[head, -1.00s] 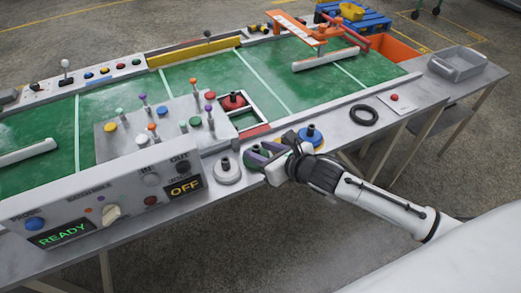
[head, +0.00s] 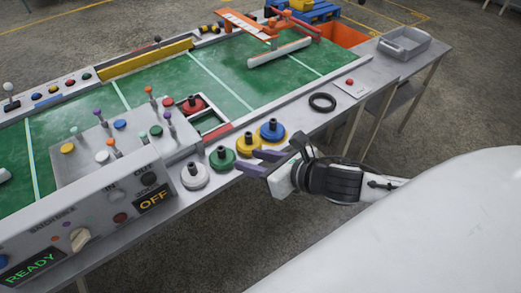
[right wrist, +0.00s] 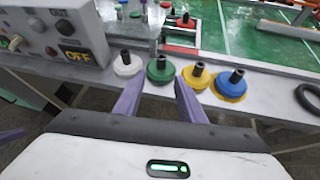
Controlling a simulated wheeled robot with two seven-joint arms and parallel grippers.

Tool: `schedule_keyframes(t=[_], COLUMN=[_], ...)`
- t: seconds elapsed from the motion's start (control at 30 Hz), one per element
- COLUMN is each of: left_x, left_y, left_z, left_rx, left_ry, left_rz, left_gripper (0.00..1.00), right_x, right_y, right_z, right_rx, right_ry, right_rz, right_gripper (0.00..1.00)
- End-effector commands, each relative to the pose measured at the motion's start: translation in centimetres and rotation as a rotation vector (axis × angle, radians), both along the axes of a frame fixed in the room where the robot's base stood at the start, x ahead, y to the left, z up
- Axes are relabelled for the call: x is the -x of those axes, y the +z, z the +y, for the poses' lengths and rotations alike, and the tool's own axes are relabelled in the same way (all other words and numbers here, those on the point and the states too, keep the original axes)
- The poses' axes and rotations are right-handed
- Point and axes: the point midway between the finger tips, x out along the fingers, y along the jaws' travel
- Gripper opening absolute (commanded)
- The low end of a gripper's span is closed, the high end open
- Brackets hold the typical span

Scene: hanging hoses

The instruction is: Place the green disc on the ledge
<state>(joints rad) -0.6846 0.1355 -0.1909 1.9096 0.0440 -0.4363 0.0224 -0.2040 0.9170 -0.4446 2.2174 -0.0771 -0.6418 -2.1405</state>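The green disc (head: 222,158), with a dark upright knob, stands on the grey metal front ledge (head: 296,118) of the table, between a white disc (head: 195,176) and a yellow disc (head: 248,142). My right gripper (head: 247,160) is open and empty at the table's front edge, just on the near side of the green disc. In the right wrist view the green disc (right wrist: 160,72) shows ahead, between and beyond the two purple fingers, apart from them.
A blue disc (head: 271,130) stands right of the yellow one. A red disc (head: 193,105) sits by a white frame on the green surface. A control box (head: 100,215) stands at left. A black ring (head: 322,102) and a grey bin (head: 404,44) are at right.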

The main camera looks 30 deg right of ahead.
Motion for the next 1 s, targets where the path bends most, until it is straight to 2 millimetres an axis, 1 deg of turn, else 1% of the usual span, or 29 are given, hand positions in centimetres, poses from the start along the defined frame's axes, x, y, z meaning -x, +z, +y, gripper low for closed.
schedule_keyframes(t=[0.07,0.17,0.2,0.27,0.3,0.37,0.4,0.47,0.5,0.6,0.7,0.8,0.9,1.0], left_x=[0.0,0.0,0.0,0.0,0.0,0.0,0.0,0.0,0.0,0.1,0.1,0.1,0.1,0.1], left_y=[0.0,0.0,0.0,0.0,0.0,0.0,0.0,0.0,-0.1,-0.1,-0.1,-0.1,-0.1,-0.1], left_z=[0.0,0.0,0.0,0.0,0.0,0.0,0.0,0.0,0.0,0.0,0.0,0.0,0.0,0.0], left_rx=[0.0,0.0,0.0,0.0,0.0,0.0,0.0,0.0,0.0,0.0,0.0,0.0,0.0,0.0], left_ry=[0.0,0.0,0.0,0.0,0.0,0.0,0.0,0.0,0.0,0.0,0.0,0.0,0.0,0.0], left_rz=[0.0,0.001,0.001,0.001,0.001,0.001,0.001,0.001,0.001,0.001,0.002,0.002,0.002,0.002], left_gripper=[0.0,0.0,0.0,0.0,0.0,0.0,0.0,0.0,0.0,0.0,0.0,0.0,0.0,0.0], right_x=[0.7,2.0,2.7,3.8,4.6,5.9,6.9,8.4,9.5,12.0,13.9,15.2,15.6,15.7], right_y=[-1.7,-4.4,-5.7,-7.6,-8.8,-10.7,-11.9,-13.7,-14.8,-17.2,-18.8,-19.8,-20.2,-20.2], right_z=[0.5,1.4,1.8,2.3,2.6,3.2,3.5,4.0,4.3,5.0,5.5,5.8,6.0,6.0], right_rx=[-0.168,-0.492,-0.641,-0.864,-1.009,-1.226,-1.368,-1.577,-1.707,-1.993,-2.202,-2.331,-2.39,-2.399], right_ry=[-0.096,-0.294,-0.391,-0.545,-0.652,-0.819,-0.935,-1.112,-1.229,-1.496,-1.703,-1.834,-1.889,-1.897], right_rz=[0.07,0.195,0.252,0.337,0.391,0.468,0.516,0.577,0.613,0.669,0.688,0.689,0.686,0.686], right_gripper=[0.37,0.37,0.37,0.37,0.37,0.37,0.37,0.37,0.37,0.37,0.37,0.37,0.37,0.37])
